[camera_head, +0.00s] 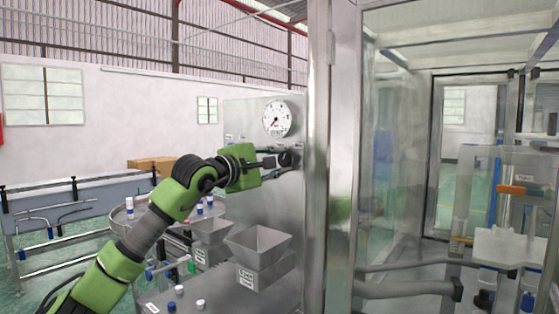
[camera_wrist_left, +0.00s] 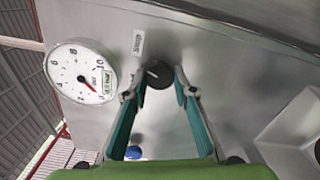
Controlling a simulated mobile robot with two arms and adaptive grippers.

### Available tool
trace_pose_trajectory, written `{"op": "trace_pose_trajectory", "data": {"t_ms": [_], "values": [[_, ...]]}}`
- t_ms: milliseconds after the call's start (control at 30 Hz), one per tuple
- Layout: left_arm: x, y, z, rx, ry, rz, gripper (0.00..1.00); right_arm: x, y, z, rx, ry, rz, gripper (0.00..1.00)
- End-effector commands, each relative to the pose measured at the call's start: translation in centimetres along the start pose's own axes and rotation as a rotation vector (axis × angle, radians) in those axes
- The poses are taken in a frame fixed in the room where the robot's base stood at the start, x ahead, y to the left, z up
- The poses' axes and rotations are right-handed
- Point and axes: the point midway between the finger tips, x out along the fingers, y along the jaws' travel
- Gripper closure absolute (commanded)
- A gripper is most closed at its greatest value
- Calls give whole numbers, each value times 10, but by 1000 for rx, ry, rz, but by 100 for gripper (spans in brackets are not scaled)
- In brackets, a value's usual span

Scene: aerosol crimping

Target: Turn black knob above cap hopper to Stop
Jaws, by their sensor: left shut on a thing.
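The black knob (camera_wrist_left: 159,74) sits on the steel panel, with a pale pointer mark on its face. In the head view the knob (camera_head: 287,159) shows below the round gauge and above the cap hopper (camera_head: 258,246). My left gripper (camera_wrist_left: 160,85) reaches it from the left, with one finger on each side, shut on the knob. In the head view the left gripper (camera_head: 280,160) hides part of the knob. A small label is beside the knob in the wrist view; its text is too small to read. My right gripper is not in view.
A white round gauge (camera_head: 278,118) is on the panel just above the knob. A second steel hopper (camera_head: 210,232) stands left of the cap hopper. A steel post (camera_head: 343,150) and glass enclosure stand to the right. A conveyor (camera_head: 60,210) is at the far left.

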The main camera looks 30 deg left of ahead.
Motion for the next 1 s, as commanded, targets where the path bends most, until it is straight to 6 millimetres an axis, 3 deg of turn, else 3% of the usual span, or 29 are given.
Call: {"op": "trace_pose_trajectory", "data": {"t_ms": [500,1000], "values": [[0,1,1,351,-1,-1,96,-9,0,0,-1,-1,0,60],[0,1,1,423,-1,-2,96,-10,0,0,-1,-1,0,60]]}}
